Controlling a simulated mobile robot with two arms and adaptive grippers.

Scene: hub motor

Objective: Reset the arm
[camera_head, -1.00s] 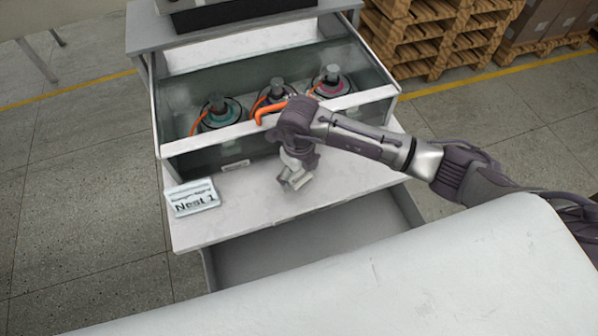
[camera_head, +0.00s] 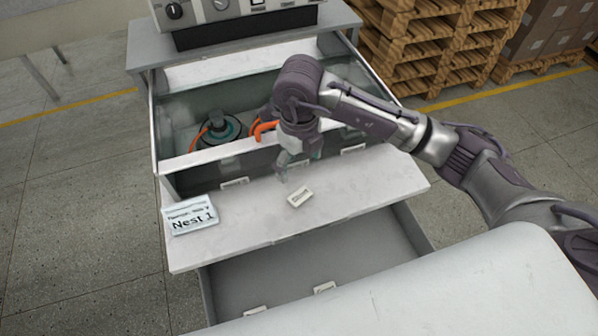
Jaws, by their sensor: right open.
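My right arm reaches in from the right edge. Its gripper (camera_head: 288,171) points down over the white shelf surface (camera_head: 365,190), in front of the clear-walled bin (camera_head: 180,172). It is open and holds nothing that I can see. A small pale block or tag (camera_head: 300,196) lies on the shelf just right of and nearer than the fingertips, apart from them. In the bin, a hub motor (camera_head: 218,132) with a teal ring and orange cable stands at left. Others behind my wrist are mostly hidden. My left gripper is not in view.
An open drawer (camera_head: 300,265) lies below. A control box (camera_head: 245,15) sits on top at the back. Wooden pallets (camera_head: 430,45) stand at back right. The shelf's right part is clear.

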